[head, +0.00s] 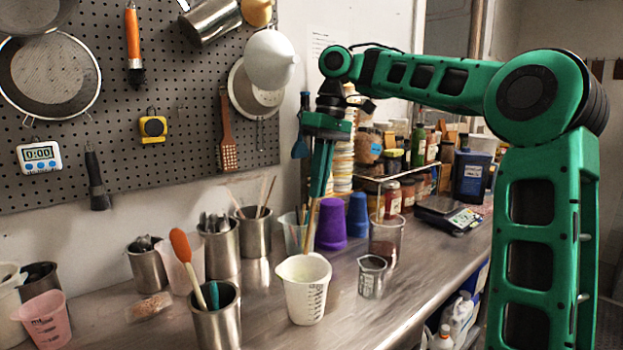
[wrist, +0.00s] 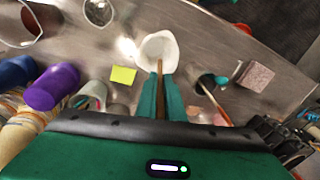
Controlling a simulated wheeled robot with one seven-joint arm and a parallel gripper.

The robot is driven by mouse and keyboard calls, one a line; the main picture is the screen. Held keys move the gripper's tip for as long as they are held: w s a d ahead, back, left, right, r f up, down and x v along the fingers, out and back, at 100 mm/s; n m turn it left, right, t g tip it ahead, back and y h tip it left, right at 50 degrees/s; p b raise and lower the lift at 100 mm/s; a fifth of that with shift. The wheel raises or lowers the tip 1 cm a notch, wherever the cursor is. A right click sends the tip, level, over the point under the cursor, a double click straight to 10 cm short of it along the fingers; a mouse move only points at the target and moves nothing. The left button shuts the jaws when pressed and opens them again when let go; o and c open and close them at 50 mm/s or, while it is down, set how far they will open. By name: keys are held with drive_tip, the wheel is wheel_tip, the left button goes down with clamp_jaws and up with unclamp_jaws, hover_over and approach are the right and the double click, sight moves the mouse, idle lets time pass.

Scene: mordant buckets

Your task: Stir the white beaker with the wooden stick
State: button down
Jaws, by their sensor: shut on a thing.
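The white beaker (head: 305,296) stands upright on the steel bench, with dark markings on its side. It also shows in the wrist view (wrist: 150,48), open side towards the camera. My gripper (head: 320,190) points down above and slightly behind the beaker. In the wrist view my gripper (wrist: 160,88) is shut on the wooden stick (wrist: 160,100). In the head view the stick (head: 311,220) slants down from the fingers to the beaker's back rim. I cannot tell whether its lower tip is inside the opening or just above it.
A small glass beaker (head: 371,277) stands right of the white beaker, and a taller one (head: 385,240) behind it. A metal cup (head: 216,322) with a spatula is at front left. Purple (head: 331,228) and blue (head: 357,215) cups stand behind.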

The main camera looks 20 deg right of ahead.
wheel_tip(320, 180, down, 13)
drive_tip(key=shift+s+a, duration=0.35)
drive_tip(key=shift+a, duration=0.05)
idle(0.9)
drive_tip(key=shift+d, duration=0.1)
